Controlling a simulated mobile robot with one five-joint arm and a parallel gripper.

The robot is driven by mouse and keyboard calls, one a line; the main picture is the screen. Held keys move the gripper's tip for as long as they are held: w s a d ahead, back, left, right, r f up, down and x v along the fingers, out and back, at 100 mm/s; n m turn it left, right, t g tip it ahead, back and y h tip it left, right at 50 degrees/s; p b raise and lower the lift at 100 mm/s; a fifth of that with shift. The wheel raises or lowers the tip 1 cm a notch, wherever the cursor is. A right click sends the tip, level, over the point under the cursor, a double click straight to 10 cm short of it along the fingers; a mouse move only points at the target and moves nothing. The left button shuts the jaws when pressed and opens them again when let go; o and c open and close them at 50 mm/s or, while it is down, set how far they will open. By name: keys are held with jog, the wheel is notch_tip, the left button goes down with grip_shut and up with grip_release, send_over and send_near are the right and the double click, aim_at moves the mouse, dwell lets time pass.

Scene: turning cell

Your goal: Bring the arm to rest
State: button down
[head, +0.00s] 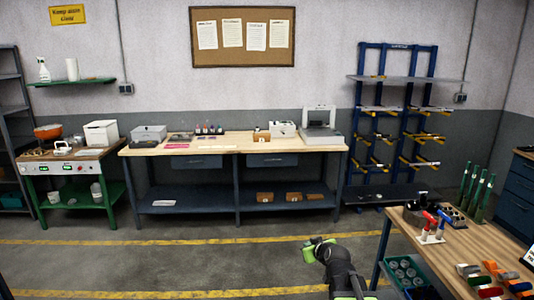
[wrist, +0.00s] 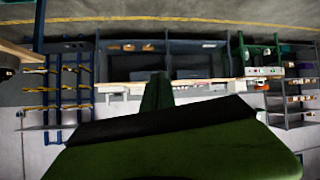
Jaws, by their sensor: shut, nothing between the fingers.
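My gripper (head: 316,248) shows at the bottom middle of the head view, as a green and black end on my dark arm. It is held over the floor in front of the workbench, apart from every bench and holding nothing. In the wrist view the green gripper parts (wrist: 158,92) fill the lower middle, and the fingers are shut together. The room appears upside down in that view.
A long workbench (head: 235,149) stands against the back wall, with a blue rack (head: 358,120) to its right. A wooden table (head: 446,258) with tools stands close on the right. A green cart (head: 115,190) is at left. The floor (head: 190,265) between is clear.

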jog(key=s+a+f+g, duration=0.3)
jog(key=s+a+f, duration=0.1)
jog(key=s+f, duration=0.15)
jog(key=s+d+f+m+g+h, duration=0.1)
jog(key=s+d+f+m+g, duration=0.1)
jog(key=s, duration=0.6)
jog(key=s+d+f+m+g+h, duration=0.1)
jog(key=s+d+f+m+g, duration=0.1)
jog(key=s+g, duration=0.4)
jog(key=s+d+f, duration=0.1)
jog(key=s, duration=0.2)
jog(key=shift+s+f, duration=0.15)
jog(key=shift+f, duration=0.25)
